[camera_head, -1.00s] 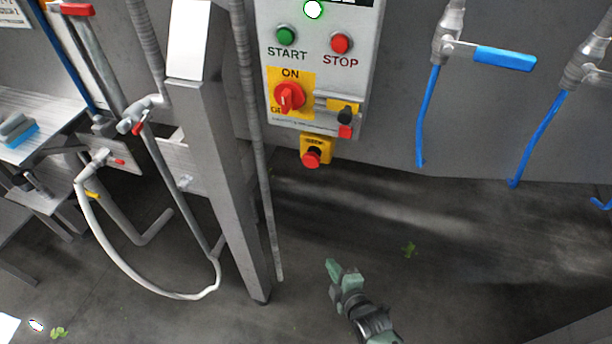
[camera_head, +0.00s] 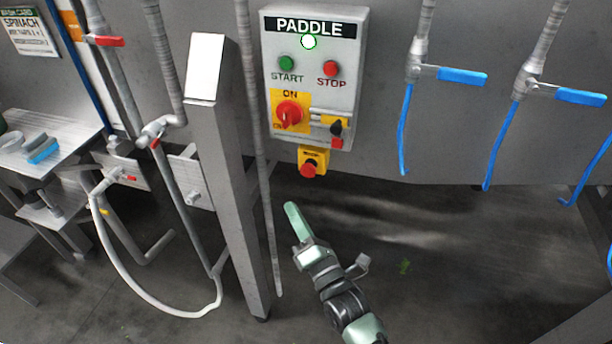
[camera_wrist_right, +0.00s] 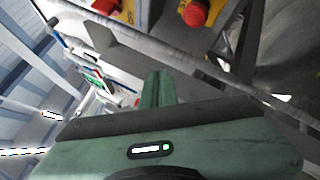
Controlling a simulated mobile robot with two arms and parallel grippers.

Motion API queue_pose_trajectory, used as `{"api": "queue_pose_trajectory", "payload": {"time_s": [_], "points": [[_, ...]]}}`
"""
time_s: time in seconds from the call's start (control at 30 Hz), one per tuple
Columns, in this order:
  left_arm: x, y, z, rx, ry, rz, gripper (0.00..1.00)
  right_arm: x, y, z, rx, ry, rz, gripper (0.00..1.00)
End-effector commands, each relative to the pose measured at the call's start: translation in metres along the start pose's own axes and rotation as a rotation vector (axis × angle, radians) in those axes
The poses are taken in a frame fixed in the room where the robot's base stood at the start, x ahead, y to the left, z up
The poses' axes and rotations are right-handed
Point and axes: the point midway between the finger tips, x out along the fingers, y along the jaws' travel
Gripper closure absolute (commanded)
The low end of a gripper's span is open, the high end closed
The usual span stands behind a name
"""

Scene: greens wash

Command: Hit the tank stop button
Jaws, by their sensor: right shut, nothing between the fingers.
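A grey control box (camera_head: 353,90) labelled PADDLE is on the tank wall. It has a green START button (camera_head: 287,63) and a red STOP button (camera_head: 331,68). Below it, a yellow box (camera_head: 322,156) carries a red mushroom button (camera_head: 308,170). In the right wrist view, a red mushroom button (camera_wrist_right: 195,13) on yellow is near the top. My right gripper (camera_head: 291,208) is shut and empty, pointing up, below the mushroom button and apart from it in the head view. Its shut fingers (camera_wrist_right: 157,88) show in the wrist view. My left gripper is not in view.
A red rotary switch (camera_head: 290,114) is on the control box. A slanted steel post (camera_head: 232,170) and a thin pipe (camera_head: 262,150) stand left of my gripper. Blue-handled valves (camera_head: 448,76) are at right. The floor to the right is mostly clear.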

Motion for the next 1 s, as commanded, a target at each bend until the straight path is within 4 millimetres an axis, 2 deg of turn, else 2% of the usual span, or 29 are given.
{"api": "queue_pose_trajectory", "payload": {"time_s": [0.37, 0.8, 1.0], "points": [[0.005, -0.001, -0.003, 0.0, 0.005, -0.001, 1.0, 0.004, -0.005, 0.003, 0.002, 0.0, 0.0, 1.0], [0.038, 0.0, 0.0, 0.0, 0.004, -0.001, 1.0, 0.044, -0.036, 0.031, 0.001, 0.0, 0.001, 1.0], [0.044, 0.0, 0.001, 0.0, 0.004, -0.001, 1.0, 0.057, -0.044, 0.04, 0.0, 0.001, -0.001, 1.0]]}}
